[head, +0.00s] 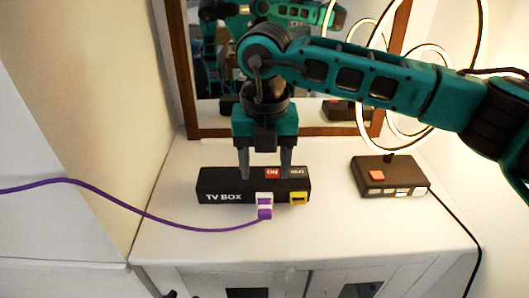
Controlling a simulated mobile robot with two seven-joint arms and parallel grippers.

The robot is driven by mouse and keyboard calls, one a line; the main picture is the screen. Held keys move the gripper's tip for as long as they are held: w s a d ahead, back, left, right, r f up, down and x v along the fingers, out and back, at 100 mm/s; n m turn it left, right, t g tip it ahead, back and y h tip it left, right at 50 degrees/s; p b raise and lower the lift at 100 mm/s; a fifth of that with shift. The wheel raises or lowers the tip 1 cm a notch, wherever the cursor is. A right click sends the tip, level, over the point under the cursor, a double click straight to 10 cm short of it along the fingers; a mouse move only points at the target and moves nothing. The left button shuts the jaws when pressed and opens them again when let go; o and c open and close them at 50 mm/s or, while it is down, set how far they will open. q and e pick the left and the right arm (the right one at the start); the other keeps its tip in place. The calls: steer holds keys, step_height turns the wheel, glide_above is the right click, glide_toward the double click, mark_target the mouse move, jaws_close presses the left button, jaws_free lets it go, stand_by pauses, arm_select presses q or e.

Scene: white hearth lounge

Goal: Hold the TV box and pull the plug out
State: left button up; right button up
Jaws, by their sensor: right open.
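The black TV box (225,187) sits on the white cabinet top, its labelled front facing me. A purple plug (264,213) is at the white port on the box's front, and its purple cable (160,222) runs off to the left. My right gripper (265,174) points down over the box with its two fingers apart. The fingertips are at the box's top and rear edge; I cannot tell whether they touch it.
A dark block with a red switch (376,176) stands to the right under a ring lamp (420,137), with a black cord over the cabinet's right side. A wood-framed mirror (184,75) stands behind and reflects my arms. The cabinet top (330,235) is clear in front.

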mark_target(265, 205)
step_height(265, 205, down, 10)
steer(key=shift+r, duration=0.25)
steer(key=c, duration=1)
steer(key=o, duration=1)
step_height(265, 205, up, 13)
steer(key=shift+s, duration=0.1)
